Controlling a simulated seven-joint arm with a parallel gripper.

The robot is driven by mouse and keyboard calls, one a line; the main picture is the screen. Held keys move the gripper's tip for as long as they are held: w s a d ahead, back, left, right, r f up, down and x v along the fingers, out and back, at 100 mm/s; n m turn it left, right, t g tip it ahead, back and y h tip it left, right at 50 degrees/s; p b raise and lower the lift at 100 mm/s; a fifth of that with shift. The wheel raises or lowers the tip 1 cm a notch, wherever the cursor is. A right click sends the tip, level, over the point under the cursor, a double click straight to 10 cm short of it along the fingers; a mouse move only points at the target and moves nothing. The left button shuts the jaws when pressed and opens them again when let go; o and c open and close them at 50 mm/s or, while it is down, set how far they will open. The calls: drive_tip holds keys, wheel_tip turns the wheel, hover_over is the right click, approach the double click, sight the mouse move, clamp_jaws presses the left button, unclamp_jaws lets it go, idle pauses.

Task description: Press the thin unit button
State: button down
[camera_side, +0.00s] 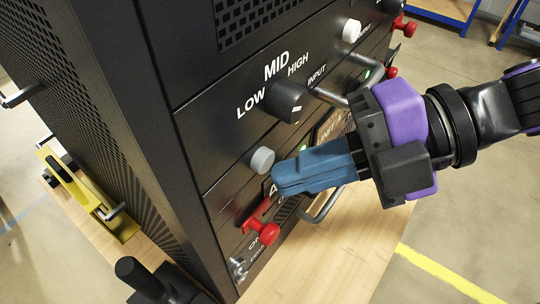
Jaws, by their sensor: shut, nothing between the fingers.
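The black rack (120,100) fills the left and middle, its front panels facing right. A round grey button (262,160) sticks out of a panel below the LOW/MID/HIGH knob (287,101). A white round button (351,29) sits higher up, towards the far end. I cannot tell for certain which belongs to the thin unit. My gripper (277,184), with blue fingers and a purple body, is shut and empty. It reaches in from the right, its fingertips just below and right of the grey button, close to the panel. They hide part of the panel and its lettering.
Red latches (265,232) stick out below the fingertips, with more at the far end. Metal handles (322,205) project from the front. A yellow fixture (85,195) stands left of the rack. The wooden table (340,250) is clear at front right.

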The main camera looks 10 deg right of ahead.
idle(0.4)
drive_tip(key=shift+w+a, duration=0.3)
drive_tip(key=shift+a, duration=0.05)
idle(0.3)
drive_tip(key=shift+s+d, duration=0.3)
drive_tip(key=shift+d, duration=0.05)
idle(0.3)
